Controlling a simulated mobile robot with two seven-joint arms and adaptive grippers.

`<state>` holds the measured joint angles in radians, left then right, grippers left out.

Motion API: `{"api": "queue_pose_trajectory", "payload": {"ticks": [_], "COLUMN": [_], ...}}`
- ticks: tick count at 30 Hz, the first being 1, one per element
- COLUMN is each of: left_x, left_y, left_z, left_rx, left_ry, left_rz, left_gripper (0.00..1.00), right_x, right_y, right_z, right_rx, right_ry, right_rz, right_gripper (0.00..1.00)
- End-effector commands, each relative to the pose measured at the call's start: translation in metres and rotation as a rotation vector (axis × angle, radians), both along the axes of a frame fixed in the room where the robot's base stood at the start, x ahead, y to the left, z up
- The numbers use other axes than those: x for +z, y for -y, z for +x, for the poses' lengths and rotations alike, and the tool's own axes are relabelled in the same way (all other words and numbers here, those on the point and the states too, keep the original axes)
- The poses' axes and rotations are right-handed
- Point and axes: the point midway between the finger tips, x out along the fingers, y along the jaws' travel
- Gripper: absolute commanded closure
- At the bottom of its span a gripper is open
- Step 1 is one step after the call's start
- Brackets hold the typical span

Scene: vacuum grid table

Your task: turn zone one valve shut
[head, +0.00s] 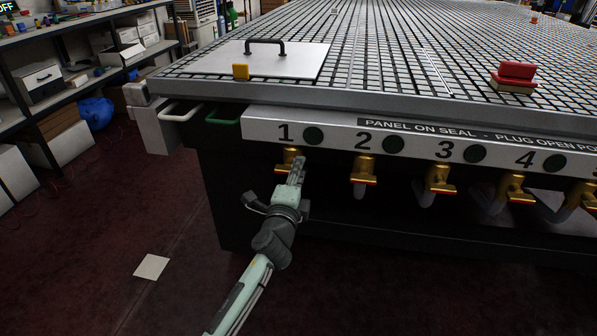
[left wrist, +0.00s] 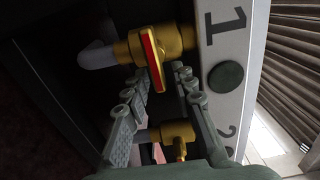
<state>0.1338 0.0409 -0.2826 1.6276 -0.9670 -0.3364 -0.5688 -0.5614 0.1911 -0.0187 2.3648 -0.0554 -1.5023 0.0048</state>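The zone one valve is a brass valve (head: 288,155) under the number 1 on the table's front panel, partly hidden by my left gripper (head: 298,167) in the head view. In the left wrist view the valve's brass body (left wrist: 176,40) and its red-striped lever handle (left wrist: 151,60) show clearly. My left gripper (left wrist: 160,72) is open, with its fingers apart. The lever's free end reaches between the fingertips; I cannot tell whether either finger touches it. My right gripper is not in view.
The zone two valve (head: 364,178) is beside it to the right, with more brass valves (head: 437,182) beyond. A green handle (head: 223,115) sticks out left of the panel. A flat plate with a black handle (head: 262,62) lies on the grid table (head: 400,50).

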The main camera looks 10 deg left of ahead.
Motion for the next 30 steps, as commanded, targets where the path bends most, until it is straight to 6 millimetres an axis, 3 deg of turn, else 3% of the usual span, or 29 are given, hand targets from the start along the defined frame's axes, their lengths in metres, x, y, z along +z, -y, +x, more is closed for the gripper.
{"api": "queue_pose_trajectory", "payload": {"ticks": [11, 14, 24, 30], "left_x": [-0.001, -0.002, -0.001, 0.000], "left_y": [0.000, 0.000, 0.000, 0.000], "left_z": [-0.006, -0.019, -0.090, -0.115], "left_rx": [-0.001, -0.001, -0.001, 0.000], "left_ry": [-0.001, -0.002, -0.003, -0.001], "left_rz": [-0.001, -0.002, -0.002, -0.002], "left_gripper": [0.69, 0.69, 0.69, 0.69], "right_x": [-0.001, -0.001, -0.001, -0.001], "right_y": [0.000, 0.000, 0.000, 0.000], "right_z": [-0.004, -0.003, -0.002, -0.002], "right_rx": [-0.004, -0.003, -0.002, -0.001], "right_ry": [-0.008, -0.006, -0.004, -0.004], "right_rz": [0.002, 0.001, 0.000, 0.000], "right_gripper": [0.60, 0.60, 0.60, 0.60]}}
